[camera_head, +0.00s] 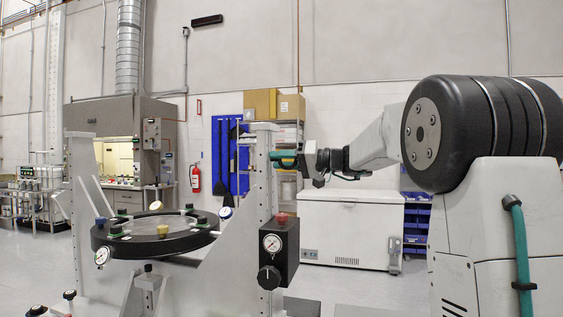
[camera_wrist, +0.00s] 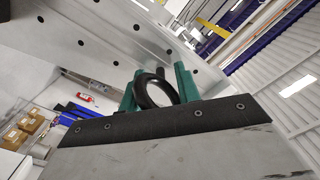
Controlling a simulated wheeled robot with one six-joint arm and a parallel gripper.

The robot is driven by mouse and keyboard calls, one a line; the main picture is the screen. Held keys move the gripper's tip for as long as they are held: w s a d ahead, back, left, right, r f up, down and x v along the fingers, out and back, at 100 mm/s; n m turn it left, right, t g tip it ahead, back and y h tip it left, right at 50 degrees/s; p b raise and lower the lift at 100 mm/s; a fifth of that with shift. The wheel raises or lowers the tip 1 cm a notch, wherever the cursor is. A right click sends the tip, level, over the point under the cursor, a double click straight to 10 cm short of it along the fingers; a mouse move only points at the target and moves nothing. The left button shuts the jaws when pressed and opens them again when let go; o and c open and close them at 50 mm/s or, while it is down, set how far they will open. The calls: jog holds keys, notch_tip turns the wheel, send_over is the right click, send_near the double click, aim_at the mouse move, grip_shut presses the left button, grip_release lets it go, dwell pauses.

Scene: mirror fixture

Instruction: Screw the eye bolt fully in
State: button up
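The eye bolt (camera_wrist: 140,91) shows in the wrist view as a black ring, tilted, between the two green fingertips of my gripper (camera_wrist: 157,90). The fingers lie close against both sides of the ring and look shut on it. Its shank is hidden, so I cannot tell how deep it sits. In the head view my gripper (camera_head: 285,159) reaches left to the upper right side of the white upright post (camera_head: 262,190) of the mirror fixture. The eye bolt cannot be made out clearly there.
The round black-rimmed mirror mount (camera_head: 160,248) lies left of the post. A black box with a gauge (camera_head: 279,250) hangs on the post below my gripper. A white chest freezer (camera_head: 350,228) stands behind. In the wrist view a perforated grey plate (camera_wrist: 90,45) is close to the fingers.

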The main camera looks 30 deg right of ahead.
grip_shut()
jog(key=shift+m, duration=0.4)
jog(key=m, duration=0.5)
jog(key=shift+m, duration=0.3)
jog(key=m, duration=0.9)
jog(key=shift+m, duration=0.4)
jog(key=m, duration=0.3)
jog(key=shift+r+m, duration=0.1)
jog(key=shift+m, duration=0.3)
jog(key=m, duration=0.6)
